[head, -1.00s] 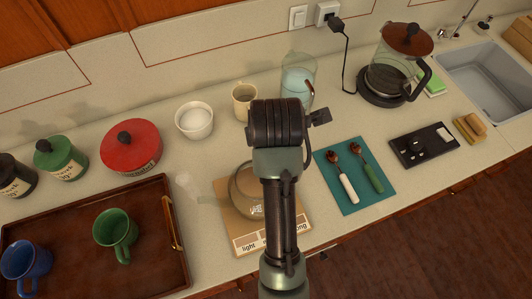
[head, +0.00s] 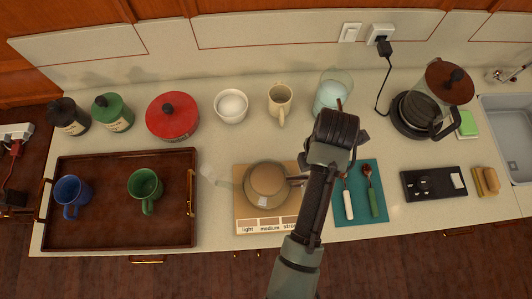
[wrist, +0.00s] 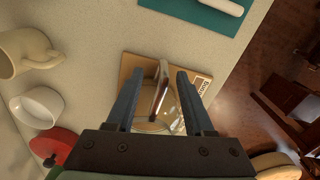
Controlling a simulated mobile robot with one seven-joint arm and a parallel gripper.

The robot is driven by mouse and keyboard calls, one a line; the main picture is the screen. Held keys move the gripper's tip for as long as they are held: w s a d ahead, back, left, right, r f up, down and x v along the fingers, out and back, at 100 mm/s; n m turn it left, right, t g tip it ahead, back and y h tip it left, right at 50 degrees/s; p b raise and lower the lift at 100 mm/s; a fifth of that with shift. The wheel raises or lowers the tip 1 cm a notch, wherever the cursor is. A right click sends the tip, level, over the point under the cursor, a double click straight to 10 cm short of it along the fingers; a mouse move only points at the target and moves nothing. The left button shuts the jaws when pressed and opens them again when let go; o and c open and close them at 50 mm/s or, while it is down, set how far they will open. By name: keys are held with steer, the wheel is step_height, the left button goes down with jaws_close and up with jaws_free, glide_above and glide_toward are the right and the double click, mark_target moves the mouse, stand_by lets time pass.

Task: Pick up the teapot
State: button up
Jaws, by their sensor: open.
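The teapot (head: 267,181) is a rounded, see-through brownish pot. It stands on a tan board (head: 244,222) marked light, medium and strong, with its handle towards the right. In the wrist view the teapot's clear body (wrist: 174,112) shows between and beyond my fingers, with its dark handle upright between them. My gripper (wrist: 158,71) is open and its two fingers are on either side of the handle, apart from it. In the head view my arm covers the area right of the teapot, and the fingertips are hidden.
A brown tray (head: 120,230) with a blue mug (head: 70,192) and green mug (head: 144,186) lies left. A teal mat (head: 358,210) with two spoons lies right. Behind are a red pot (head: 172,117), white bowl (head: 231,106), cream mug (head: 279,100) and glass jar (head: 332,92).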

steer(key=f, duration=0.2)
steer(key=f+p, duration=0.1)
steer(key=f, duration=0.2)
steer(key=shift+s+a+f, duration=0.15)
steer(key=shift+s+f, duration=0.15)
steer(key=shift+s, duration=0.1)
steer(key=shift+f, duration=0.65)
jaws_close()
stand_by(0.5)
